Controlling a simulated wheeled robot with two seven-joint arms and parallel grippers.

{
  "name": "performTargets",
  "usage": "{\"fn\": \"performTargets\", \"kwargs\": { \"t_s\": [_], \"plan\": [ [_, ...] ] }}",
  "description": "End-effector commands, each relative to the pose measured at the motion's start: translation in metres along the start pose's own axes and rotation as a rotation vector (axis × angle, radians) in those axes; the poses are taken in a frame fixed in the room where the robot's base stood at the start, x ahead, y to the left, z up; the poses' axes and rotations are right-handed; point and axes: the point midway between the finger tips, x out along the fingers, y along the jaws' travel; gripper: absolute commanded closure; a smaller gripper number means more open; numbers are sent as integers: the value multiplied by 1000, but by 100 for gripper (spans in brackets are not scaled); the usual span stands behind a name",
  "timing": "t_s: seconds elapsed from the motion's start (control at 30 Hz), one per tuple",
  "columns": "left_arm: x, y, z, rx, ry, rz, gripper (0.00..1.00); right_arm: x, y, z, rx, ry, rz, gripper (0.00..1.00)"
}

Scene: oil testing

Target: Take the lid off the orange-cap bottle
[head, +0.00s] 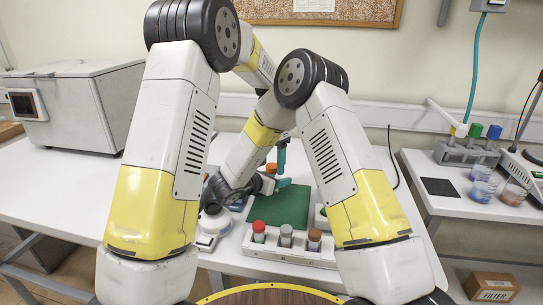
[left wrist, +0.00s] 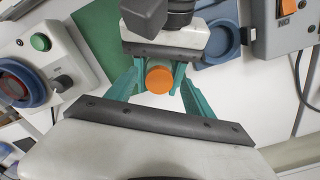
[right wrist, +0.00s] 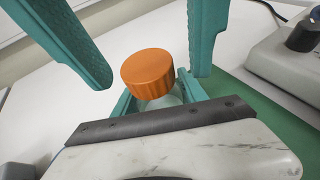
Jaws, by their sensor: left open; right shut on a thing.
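The orange-cap bottle's orange cap (head: 271,168) shows at the middle of the head view, above the bench. It also shows in the left wrist view (left wrist: 159,79) and the right wrist view (right wrist: 148,73). My right gripper (head: 284,183) is shut on the bottle below the cap; its fingers hide much of the pale body (right wrist: 163,101). My left gripper (head: 281,156) is open, coming down from above. Its teal fingers stand on either side of the cap, with gaps visible in both wrist views. The cap sits on the bottle.
A white rack (head: 290,255) holds bottles with red (head: 259,227), grey (head: 286,231) and brown (head: 314,235) caps. A green mat (head: 285,208) lies behind it. A white device (head: 207,230) stands left of the rack. My two arms cross closely above the bench.

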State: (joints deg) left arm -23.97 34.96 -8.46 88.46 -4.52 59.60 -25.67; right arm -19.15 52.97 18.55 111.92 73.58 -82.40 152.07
Motion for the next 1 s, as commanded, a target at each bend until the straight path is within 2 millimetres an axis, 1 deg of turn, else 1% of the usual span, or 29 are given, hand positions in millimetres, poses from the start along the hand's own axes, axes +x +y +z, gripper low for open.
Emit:
{"fn": "performTargets", "kwargs": {
  "t_s": [0.2,0.23,0.53,1.0],
  "plan": [
    [1,0,0,0,0,0,39,0,0,0,0,-1,0,100],
    [1,0,0,0,0,0,41,0,0,0,0,-1,0,100],
    [0,0,0,0,-1,0,100,0,0,0,0,-1,0,100],
    [0,-1,0,-1,0,-1,100,0,0,0,0,-1,0,100]
  ]
}}
